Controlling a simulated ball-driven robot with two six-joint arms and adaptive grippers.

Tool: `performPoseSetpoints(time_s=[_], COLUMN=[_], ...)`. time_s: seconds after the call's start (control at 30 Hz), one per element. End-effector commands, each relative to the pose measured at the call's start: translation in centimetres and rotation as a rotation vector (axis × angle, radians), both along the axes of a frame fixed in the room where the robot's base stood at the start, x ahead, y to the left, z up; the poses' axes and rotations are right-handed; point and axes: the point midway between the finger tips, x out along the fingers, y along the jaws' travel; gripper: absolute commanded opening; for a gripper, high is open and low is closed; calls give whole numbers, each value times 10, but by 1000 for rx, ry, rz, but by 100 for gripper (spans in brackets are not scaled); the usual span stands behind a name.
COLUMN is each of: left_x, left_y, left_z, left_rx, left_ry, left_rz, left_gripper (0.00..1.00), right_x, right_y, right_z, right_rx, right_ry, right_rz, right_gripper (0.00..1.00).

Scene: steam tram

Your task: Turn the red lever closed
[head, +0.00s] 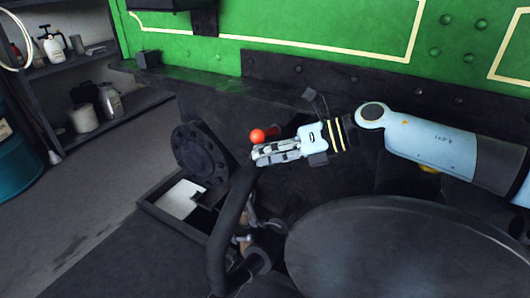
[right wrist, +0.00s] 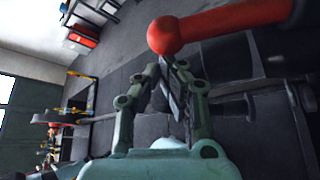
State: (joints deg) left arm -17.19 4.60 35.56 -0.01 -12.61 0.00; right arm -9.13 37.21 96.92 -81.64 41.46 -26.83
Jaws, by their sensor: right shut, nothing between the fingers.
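The red lever (head: 262,135) shows as a red ball end with a short red shaft in the head view. In the right wrist view the red lever (right wrist: 205,28) crosses the top, its ball at the left and its shaft running to a dark part at the upper right. My right gripper (head: 256,153) is shut and empty, just below the red ball in the head view. In the right wrist view its fingertips (right wrist: 172,72) are close to the ball; I cannot tell whether they touch it. My left gripper is not in view.
A black flanged disc (head: 202,154) stands left of the gripper. A thick black pipe (head: 229,222) curves below it, and a large dark round surface (head: 390,250) fills the lower right. The green tram side (head: 300,25) runs behind. Shelves (head: 72,70) with bottles stand at the left.

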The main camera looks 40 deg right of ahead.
Motion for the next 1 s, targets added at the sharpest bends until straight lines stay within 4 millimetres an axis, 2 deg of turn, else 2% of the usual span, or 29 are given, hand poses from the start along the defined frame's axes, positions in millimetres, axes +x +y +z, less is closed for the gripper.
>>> performPoseSetpoints(time_s=[0.57, 0.77, 1.0], left_x=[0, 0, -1], left_y=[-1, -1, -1], left_z=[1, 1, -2], left_rx=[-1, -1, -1], left_ry=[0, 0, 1], left_rz=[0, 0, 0], left_gripper=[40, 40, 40], right_x=[2, 4, 9], right_y=[-3, -8, -20], right_z=[15, 28, 51], right_rx=[108, 220, 428], right_ry=[44, 89, 175], right_rz=[-1, -1, -2], right_gripper=[0, 0, 0])
